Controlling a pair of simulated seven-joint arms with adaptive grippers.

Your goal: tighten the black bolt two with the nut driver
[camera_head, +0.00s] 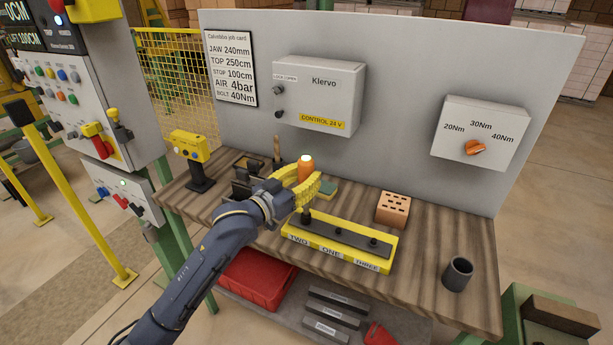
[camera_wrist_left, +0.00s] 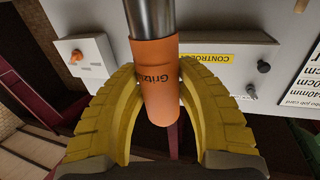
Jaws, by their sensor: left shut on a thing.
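The nut driver has an orange handle (camera_head: 306,168) and a metal shaft, both clear in the left wrist view (camera_wrist_left: 155,85). My left gripper (camera_head: 300,188) is shut around the handle with its yellow fingers, also visible in the left wrist view (camera_wrist_left: 160,125). The driver stands roughly upright above the left end of the yellow bolt block (camera_head: 300,238), labelled TWO, ONE, THREE. A dark piece (camera_head: 306,214) shows below the fingers at the TWO position. I cannot tell whether the driver's tip is on black bolt two. My right gripper is out of view.
An orange selector knob (camera_head: 474,147) points near 40Nm on the back panel. A yellow button box (camera_head: 188,146) stands left. The bench's right part has bare wood.

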